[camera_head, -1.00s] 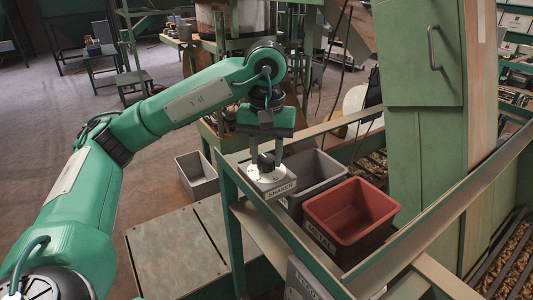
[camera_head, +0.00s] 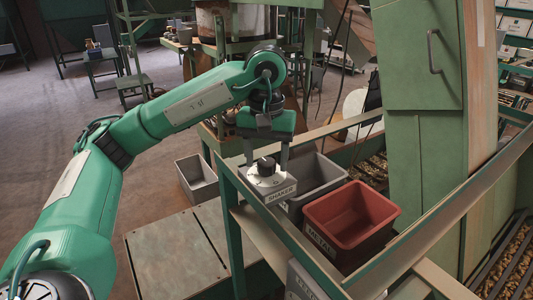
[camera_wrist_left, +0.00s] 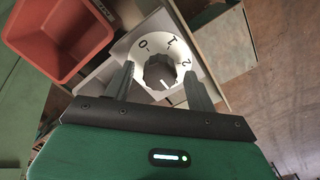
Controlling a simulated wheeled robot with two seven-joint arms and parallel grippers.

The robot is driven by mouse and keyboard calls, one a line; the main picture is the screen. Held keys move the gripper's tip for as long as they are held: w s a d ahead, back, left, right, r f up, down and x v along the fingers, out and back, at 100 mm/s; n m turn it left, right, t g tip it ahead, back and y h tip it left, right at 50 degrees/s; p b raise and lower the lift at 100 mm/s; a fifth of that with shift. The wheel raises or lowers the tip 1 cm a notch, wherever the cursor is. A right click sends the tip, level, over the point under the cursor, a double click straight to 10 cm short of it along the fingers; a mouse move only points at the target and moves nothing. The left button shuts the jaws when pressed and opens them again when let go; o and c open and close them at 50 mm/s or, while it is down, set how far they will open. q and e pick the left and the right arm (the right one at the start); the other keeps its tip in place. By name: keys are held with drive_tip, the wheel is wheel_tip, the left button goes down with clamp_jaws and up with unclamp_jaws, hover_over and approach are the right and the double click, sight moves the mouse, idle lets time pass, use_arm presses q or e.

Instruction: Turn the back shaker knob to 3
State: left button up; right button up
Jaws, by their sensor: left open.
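The shaker knob (camera_head: 265,165) is a dark round knob on a light grey box labelled SHAKER (camera_head: 270,184). In the left wrist view the knob (camera_wrist_left: 162,72) sits on a white dial (camera_wrist_left: 147,46) with 0, 1 and 2 readable; the rest of the dial is hidden behind my gripper. A white mark on the knob points toward the gripper side, past the 2. My left gripper (camera_head: 267,160) is open above the box, its fingers on either side of the knob and apart from it. My right gripper is not in view.
A red bin labelled METAL (camera_head: 316,239) and a grey bin (camera_head: 335,168) stand right of the shaker box. A green rail (camera_head: 278,225) runs in front of them. Another grey bin (camera_head: 185,180) is lower left. A tall green cabinet (camera_head: 420,135) rises at right.

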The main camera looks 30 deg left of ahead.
sight(266, 162)
use_arm(q)
drive_tip(key=shift+r, duration=0.1)
wheel_tip(266, 162, up, 14)
drive_tip(key=p, duration=0.2)
drive_tip(key=shift+f, duration=0.2)
idle(0.4)
drive_tip(key=shift+r+p, duration=0.1)
drive_tip(key=shift+p, duration=0.2)
